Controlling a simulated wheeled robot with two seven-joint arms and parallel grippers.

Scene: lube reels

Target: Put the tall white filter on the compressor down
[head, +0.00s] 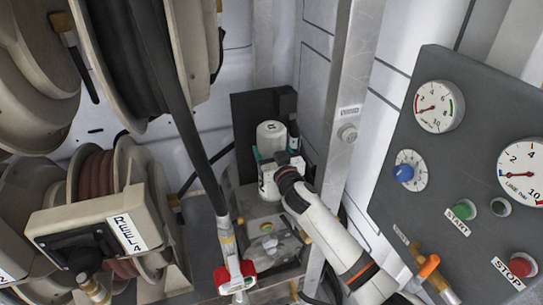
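The tall white filter (271,136) stands roughly upright in the middle of the head view, with a small dark mark on its top. My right gripper (273,158) comes in from the lower right, with teal fingers on both sides of the filter, and looks shut on it. The filter's lower part is hidden behind the gripper. My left gripper is not in view.
A dark hose runs down to a red-and-white nozzle (235,277) left of the compressor. A metal post (345,100) and a gauge panel (455,130) with buttons stand to the right.

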